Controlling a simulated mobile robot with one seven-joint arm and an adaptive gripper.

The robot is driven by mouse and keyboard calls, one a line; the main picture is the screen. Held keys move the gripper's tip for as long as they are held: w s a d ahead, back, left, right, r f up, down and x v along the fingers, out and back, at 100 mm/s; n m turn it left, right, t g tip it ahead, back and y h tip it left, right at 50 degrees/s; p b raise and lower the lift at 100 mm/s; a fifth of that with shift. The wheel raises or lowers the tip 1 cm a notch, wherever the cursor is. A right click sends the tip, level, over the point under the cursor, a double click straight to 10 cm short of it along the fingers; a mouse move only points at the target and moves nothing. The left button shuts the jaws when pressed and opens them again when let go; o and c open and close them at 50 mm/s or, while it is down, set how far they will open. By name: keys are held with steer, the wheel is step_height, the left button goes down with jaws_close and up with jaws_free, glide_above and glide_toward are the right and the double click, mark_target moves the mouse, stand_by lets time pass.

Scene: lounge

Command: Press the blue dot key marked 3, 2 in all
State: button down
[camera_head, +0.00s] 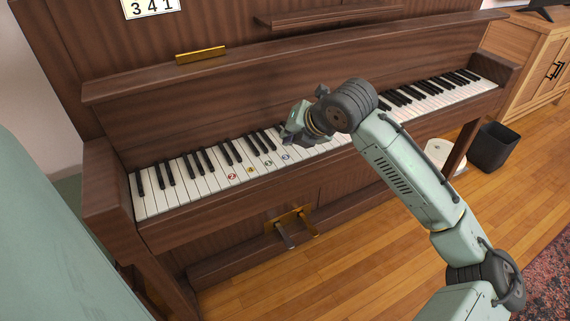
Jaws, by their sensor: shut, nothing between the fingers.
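The brown upright piano's keyboard has a short row of dotted white keys: a red dot (232,177), a yellow dot (251,169), a green-grey dot (268,162) and a blue dot (286,157) at the right end of the row. The numbers on the dots are too small to read surely. My gripper (287,135) is shut and empty, over the keys just behind the blue dot. I cannot tell whether its tips touch a key. The gripper and wrist hide keys to the right of the blue dot.
A card with "3 4 1" (150,8) is on the piano's upper panel. A brass plate (200,55) and a wooden ledge (325,15) are above the keys. Brass pedals (290,228) are below. A dark bin (492,147) and wooden cabinet (530,70) stand at right.

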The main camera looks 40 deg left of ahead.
mark_target(283, 150)
steer(key=shift+f+b, duration=0.5)
steer(key=shift+f, duration=0.65)
stand_by(0.5)
steer(key=shift+f+b, duration=0.3)
steer(key=shift+f, duration=0.1)
steer(key=shift+f+b, duration=0.55)
steer(key=shift+f, duration=0.15)
stand_by(0.7)
stand_by(0.3)
steer(key=shift+r+p, duration=0.85)
steer(key=shift+r, duration=0.3)
steer(key=shift+r, duration=0.1)
steer(key=shift+r+p, duration=1.85)
steer(key=shift+r, duration=0.55)
